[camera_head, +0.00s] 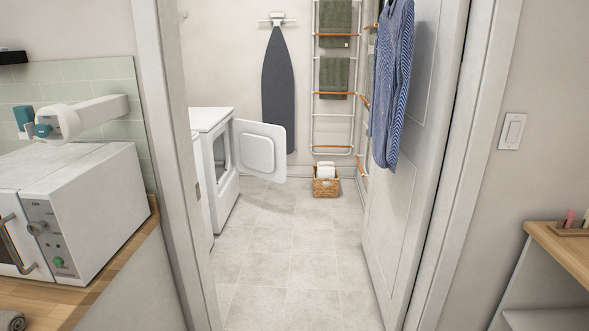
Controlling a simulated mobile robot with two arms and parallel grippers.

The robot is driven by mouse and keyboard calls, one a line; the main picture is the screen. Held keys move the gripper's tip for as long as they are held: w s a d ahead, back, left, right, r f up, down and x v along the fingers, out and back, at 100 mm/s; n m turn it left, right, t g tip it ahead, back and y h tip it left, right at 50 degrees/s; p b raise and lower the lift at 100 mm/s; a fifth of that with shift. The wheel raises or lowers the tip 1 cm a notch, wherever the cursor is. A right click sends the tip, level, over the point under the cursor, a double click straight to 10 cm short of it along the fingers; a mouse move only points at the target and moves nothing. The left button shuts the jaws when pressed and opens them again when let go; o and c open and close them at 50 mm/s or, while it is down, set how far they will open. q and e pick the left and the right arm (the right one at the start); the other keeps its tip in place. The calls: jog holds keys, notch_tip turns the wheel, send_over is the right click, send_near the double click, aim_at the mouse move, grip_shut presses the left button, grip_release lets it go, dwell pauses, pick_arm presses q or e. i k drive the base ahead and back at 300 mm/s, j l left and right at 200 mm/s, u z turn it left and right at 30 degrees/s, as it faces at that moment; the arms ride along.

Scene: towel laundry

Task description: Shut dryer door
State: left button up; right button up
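The white dryer (212,160) stands in the room beyond the doorway, along its left wall. Its white squarish door (259,153) is swung wide open to the right, out over the floor. The dark opening (219,155) shows on the front of the machine. The door frame's left side hides part of the appliances there.
The doorway stands between me and the dryer, with an open door (420,140) on the right and a blue shirt (392,85) hanging on it. The tiled floor (285,250) is clear. A wicker basket (326,187) stands at the back. A microwave (85,210) is at left.

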aim_at(260, 148)
jog(key=i, duration=2.05)
jog(key=i+l, duration=0.15)
jog(key=i, duration=1.9)
jog(key=i+l+u, duration=0.2)
jog(key=i+u, duration=0.2)
jog(key=i, duration=0.25)
jog(key=i+l+u, duration=0.4)
jog(key=i, duration=0.25)
jog(key=i+l+u, duration=0.35)
jog(key=i+l, duration=0.2)
jog(key=i+l+u, duration=0.25)
jog(key=l+u, duration=0.15)
jog(key=l, duration=0.55)
jog(key=i+l+u, duration=0.1)
jog(key=l+u, duration=0.3)
jog(key=l, duration=0.6)
jog(key=l+u, duration=0.4)
jog(key=l, duration=0.6)
